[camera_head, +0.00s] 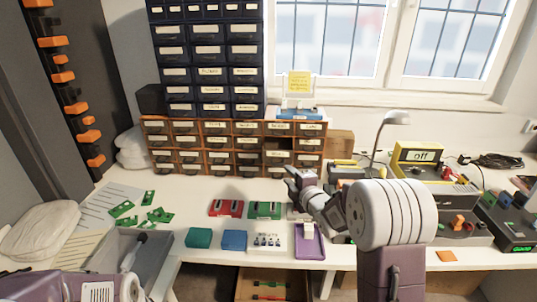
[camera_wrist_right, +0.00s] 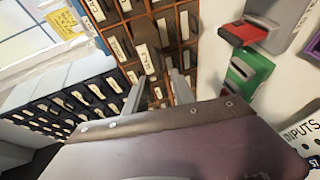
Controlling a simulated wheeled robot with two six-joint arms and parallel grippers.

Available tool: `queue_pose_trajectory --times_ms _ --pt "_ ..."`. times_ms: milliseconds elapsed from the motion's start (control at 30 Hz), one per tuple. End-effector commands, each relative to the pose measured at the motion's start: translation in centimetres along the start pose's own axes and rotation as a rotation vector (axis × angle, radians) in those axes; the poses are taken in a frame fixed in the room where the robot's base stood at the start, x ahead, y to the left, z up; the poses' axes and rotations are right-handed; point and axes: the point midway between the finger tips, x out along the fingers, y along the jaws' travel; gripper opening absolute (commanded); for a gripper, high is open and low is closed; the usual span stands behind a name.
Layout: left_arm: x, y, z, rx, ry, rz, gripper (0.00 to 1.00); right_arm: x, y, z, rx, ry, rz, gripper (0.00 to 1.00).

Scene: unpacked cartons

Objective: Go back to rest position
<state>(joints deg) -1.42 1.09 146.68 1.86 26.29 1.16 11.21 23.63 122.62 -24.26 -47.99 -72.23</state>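My right arm reaches over the worktop, and its gripper (camera_head: 294,178) is in front of the brown drawer cabinet (camera_head: 215,143). In the right wrist view the two grey fingers (camera_wrist_right: 160,90) stand apart with nothing clearly held between them. A labelled brown drawer front (camera_wrist_right: 145,58) shows just beyond the fingertips; I cannot tell whether they touch. Part of my left arm (camera_head: 70,288) is at the bottom left. Its fingers cannot be made out clearly there.
Green boards (camera_head: 157,214), red (camera_head: 226,208) and green (camera_head: 264,210) holders, teal (camera_head: 199,238) and blue (camera_head: 234,240) boxes and a purple tray (camera_head: 309,241) occupy the worktop. A grey bin (camera_head: 152,262) is near my left arm. A lamp (camera_head: 396,118) and yellow device (camera_head: 418,156) stand right.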

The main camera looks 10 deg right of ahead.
Motion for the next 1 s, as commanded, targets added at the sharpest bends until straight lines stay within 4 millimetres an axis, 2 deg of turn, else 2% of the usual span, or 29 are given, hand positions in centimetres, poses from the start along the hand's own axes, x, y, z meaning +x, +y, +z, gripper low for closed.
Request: queue_pose_trajectory --times_ms 67,133,167,200,267,300,400,500,600,767,800,833,867,900,1000 --pt "0.0 0.0 0.0 0.0 0.0 0.0 0.0 0.0 0.7 -1.1 -0.007 0.019 0.011 0.3" --pt "0.0 0.0 0.0 0.0 0.0 0.0 0.0 -0.5 2.5 -3.1 -0.022 0.051 0.044 0.3" --pt "0.0 0.0 0.0 0.0 0.0 0.0 0.0 -1.2 3.4 -4.5 -0.022 0.067 0.055 0.3" --pt "0.0 0.0 0.0 0.0 0.0 0.0 0.0 -2.6 2.7 -5.7 0.018 0.055 0.001 0.3" --pt "0.0 0.0 0.0 0.0 0.0 0.0 0.0 -4.7 -1.0 -5.8 0.187 -0.015 -0.157 0.3" --pt "0.0 0.0 0.0 0.0 0.0 0.0 0.0 -6.2 -3.5 -5.6 0.308 -0.073 -0.256 0.3" --pt "0.0 0.0 0.0 0.0 0.0 0.0 0.0 -10.4 -9.2 -5.3 0.578 -0.234 -0.464 0.3" --pt "0.0 0.0 0.0 0.0 0.0 0.0 0.0 -14.8 -13.9 -5.2 0.81 -0.415 -0.627 0.3" --pt "0.0 0.0 0.0 0.0 0.0 0.0 0.0 -19.2 -17.7 -5.3 1.008 -0.611 -0.755 0.3" --pt "0.0 0.0 0.0 0.0 0.0 0.0 0.0 -26.3 -22.0 -6.1 1.289 -0.981 -0.902 0.3" --pt "0.0 0.0 0.0 0.0 0.0 0.0 0.0 -27.6 -22.4 -6.3 1.358 -1.081 -0.911 0.3" --pt "-0.3 0.0 0.0 0.0 0.0 0.0 0.0 -27.9 -22.2 -6.3 1.406 -1.127 -0.891 0.3" --pt "-2.9 0.1 -0.2 0.0 -0.002 0.0 0.0 -28.2 -19.6 -6.5 1.398 -1.115 -0.892 0.3" --pt "-4.4 0.1 -0.4 0.0 -0.001 0.0 0.0 -28.5 -18.1 -6.6 1.394 -1.112 -0.893 0.3" --pt "-7.8 0.1 -0.8 0.0 0.001 0.0 0.0 -29.1 -14.8 -6.8 1.392 -1.11 -0.893 0.3"
